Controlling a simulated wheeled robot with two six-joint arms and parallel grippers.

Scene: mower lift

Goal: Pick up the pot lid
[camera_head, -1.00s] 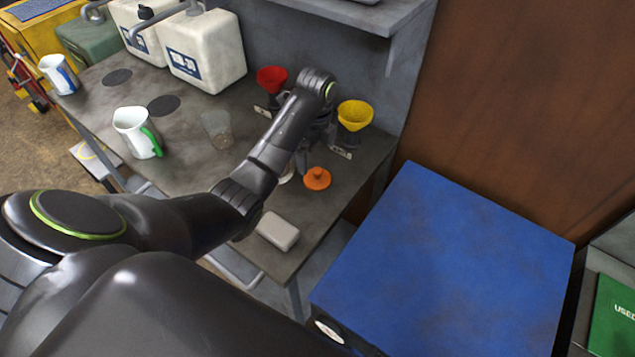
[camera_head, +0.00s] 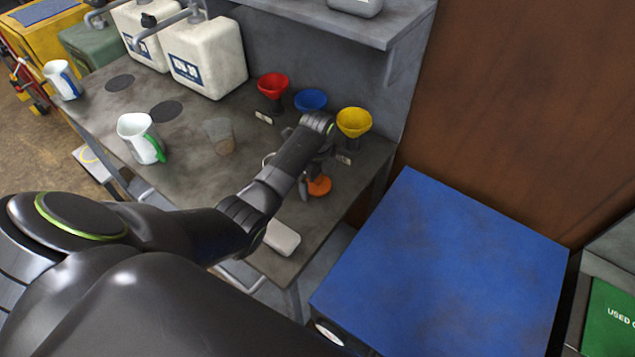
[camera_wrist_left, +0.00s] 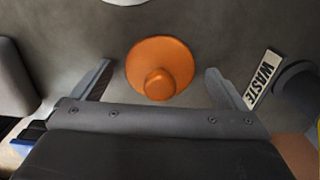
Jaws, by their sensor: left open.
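The pot lid is an orange disc with a round knob (camera_head: 319,187), lying on the grey workbench near its right end. In the left wrist view the orange lid (camera_wrist_left: 160,66) lies between and just beyond the finger tips, its knob towards me. My left gripper (camera_head: 314,180) is close to the lid in the head view and partly hides it. In the left wrist view the left gripper (camera_wrist_left: 158,82) has its fingers wide apart, with nothing held. Its height above the bench is hard to tell. My right gripper is out of view.
Red (camera_head: 272,86), blue (camera_head: 311,100) and yellow (camera_head: 353,122) funnels stand along the back. A WASTE label (camera_wrist_left: 262,80) lies right of the lid. A pale block (camera_head: 282,238) is at the front edge. A clear cup (camera_head: 220,136) and a jug (camera_head: 141,138) stand left.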

